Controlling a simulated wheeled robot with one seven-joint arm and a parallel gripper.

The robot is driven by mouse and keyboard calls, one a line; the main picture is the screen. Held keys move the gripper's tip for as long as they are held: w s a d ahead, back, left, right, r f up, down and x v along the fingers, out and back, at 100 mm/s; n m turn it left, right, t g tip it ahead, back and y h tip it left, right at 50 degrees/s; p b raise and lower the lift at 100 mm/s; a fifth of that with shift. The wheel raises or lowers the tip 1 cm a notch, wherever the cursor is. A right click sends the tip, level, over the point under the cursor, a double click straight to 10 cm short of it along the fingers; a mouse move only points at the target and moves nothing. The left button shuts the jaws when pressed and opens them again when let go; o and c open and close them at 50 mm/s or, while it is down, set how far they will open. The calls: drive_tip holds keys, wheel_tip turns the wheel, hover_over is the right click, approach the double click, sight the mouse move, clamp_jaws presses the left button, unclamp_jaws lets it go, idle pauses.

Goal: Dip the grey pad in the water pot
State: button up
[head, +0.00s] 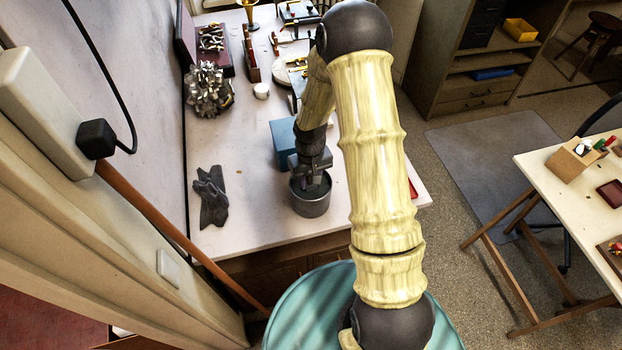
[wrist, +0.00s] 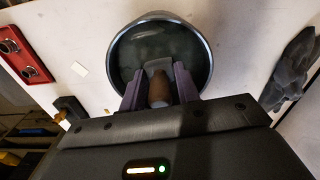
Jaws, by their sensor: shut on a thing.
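The water pot (head: 311,208) is a round grey metal pot near the front of the white bench. In the wrist view its rim (wrist: 210,55) rings a dark greenish inside. My gripper (head: 312,179) points down over the pot, with its fingertips at or inside the mouth. In the wrist view the jaws are shut on a brown, rounded handle-like piece (wrist: 158,91). A grey piece (wrist: 158,67), which looks like the grey pad, shows just beyond it, within the pot's outline. I cannot tell whether it touches the water.
Dark grey gloves (head: 211,196) lie left of the pot. A blue box (head: 285,146) stands close behind it. A bundle of metal parts (head: 208,90) and a small white jar (head: 261,91) are farther back.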

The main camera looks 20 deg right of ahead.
drive_tip(key=shift+r+p, duration=2.9)
drive_tip(key=shift+r, duration=1.2)
drive_tip(key=shift+f, duration=0.15)
